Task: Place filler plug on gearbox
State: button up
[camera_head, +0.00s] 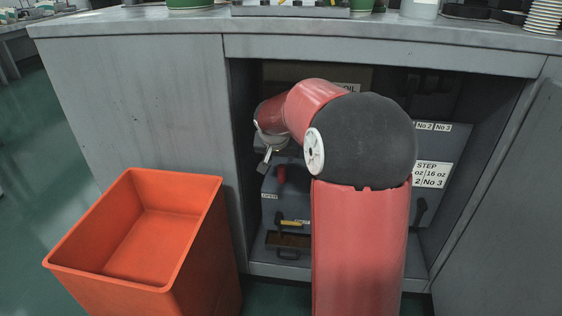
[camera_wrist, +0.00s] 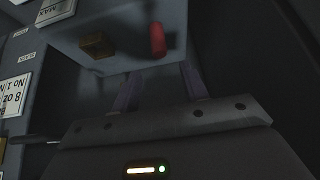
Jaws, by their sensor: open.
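The grey box that looks like the gearbox (camera_head: 275,205) is inside the open cabinet, partly behind my arm. Its upper part also shows in the wrist view (camera_wrist: 120,40). A red upright piece (camera_wrist: 157,39) and a small brown block (camera_wrist: 97,45) are on it; the red piece also shows in the head view (camera_head: 281,175). I cannot tell whether either is the filler plug. My gripper (camera_wrist: 158,85) is open, its two fingers apart and pointing at the box, with nothing seen between them. In the head view my gripper (camera_head: 267,157) is small, by the box's upper left.
An orange bin (camera_head: 150,235), empty inside, stands left of the cabinet. The cabinet's side walls, top edge and open door (camera_head: 505,200) bound the space closely. Labelled grey boxes (camera_head: 433,170) stand at right inside. A yellow-handled part and brown tray (camera_head: 288,240) sit low.

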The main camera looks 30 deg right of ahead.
jog(key=s+a+r+n, duration=0.1)
jog(key=s+a+r, duration=0.35)
jog(key=s, duration=0.35)
jog(key=s+a+r+n, duration=0.2)
jog(key=s+a+r, duration=0.1)
jog(key=s+a, duration=0.3)
jog(key=s+a+f+n+y, duration=0.1)
jog(key=s+a, duration=0.1)
jog(key=s, duration=0.7)
jog(key=s+a+f+n+y, duration=0.2)
jog(key=s+a, duration=0.1)
jog(key=s, duration=0.5)
jog(key=shift+s+n+y, duration=0.3)
jog(key=shift+s, duration=0.1)
jog(key=shift+a, duration=0.1)
notch_tip(320, 180, up, 4)
jog(key=p, duration=0.5)
jog(key=shift+r, duration=0.25)
jog(key=shift+c, duration=0.2)
